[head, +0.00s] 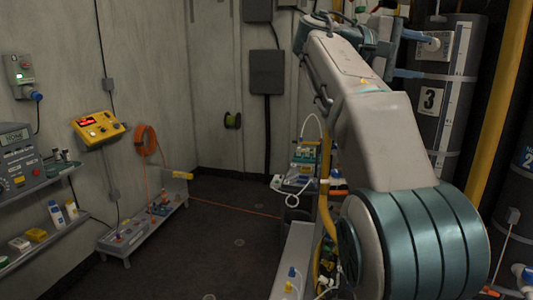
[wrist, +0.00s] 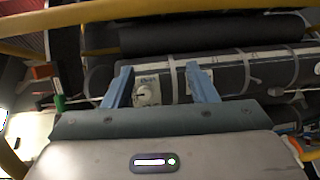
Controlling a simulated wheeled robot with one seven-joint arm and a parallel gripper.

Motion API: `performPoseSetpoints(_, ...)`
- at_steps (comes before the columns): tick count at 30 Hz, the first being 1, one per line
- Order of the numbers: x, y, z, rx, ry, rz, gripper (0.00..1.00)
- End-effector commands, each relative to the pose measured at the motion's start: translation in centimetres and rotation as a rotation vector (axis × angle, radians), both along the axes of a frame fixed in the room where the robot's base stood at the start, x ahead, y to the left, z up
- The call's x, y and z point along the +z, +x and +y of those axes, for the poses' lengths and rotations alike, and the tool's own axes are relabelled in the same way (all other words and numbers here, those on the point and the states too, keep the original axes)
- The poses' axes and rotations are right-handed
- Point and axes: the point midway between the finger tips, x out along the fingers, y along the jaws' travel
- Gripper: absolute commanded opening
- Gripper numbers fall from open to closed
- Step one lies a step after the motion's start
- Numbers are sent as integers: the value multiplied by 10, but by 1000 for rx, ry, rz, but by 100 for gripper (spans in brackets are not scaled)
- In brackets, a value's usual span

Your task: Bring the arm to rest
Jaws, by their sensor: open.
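My arm rises from the lower right of the head view and bends over at the top. My gripper (head: 422,55) is at the upper right, with two blue fingers pointing right toward a dark cylinder marked 3 (head: 430,110). In the wrist view the fingers of my gripper (wrist: 160,82) stand apart, and nothing is held between them. Whether the fingers touch the cylinder cannot be told.
A yellow pole (head: 500,90) stands right of the cylinder. A low bench (head: 292,262) and a white rack with hoses (head: 305,160) are beside my arm. Wall shelves (head: 40,240) and a yellow control box (head: 98,128) are at left. The middle floor (head: 225,235) is mostly clear.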

Motion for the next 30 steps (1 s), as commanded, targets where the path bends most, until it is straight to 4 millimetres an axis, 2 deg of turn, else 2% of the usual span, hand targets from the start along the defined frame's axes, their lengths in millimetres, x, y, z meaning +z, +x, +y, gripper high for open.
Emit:
performPoseSetpoints(8, -52, 0, -15, 85, 160, 43, 52)
performPoseSetpoints(11, -80, -2, -18, 124, 241, 60, 52)
performPoseSetpoints(14, -118, -11, -17, 169, 357, 78, 52)
performPoseSetpoints(17, -165, -25, -10, 212, 502, 89, 52)
performPoseSetpoints(23, -256, -70, 21, 253, 795, 88, 52)
performPoseSetpoints(30, -357, -145, 74, 211, 1132, 45, 52)
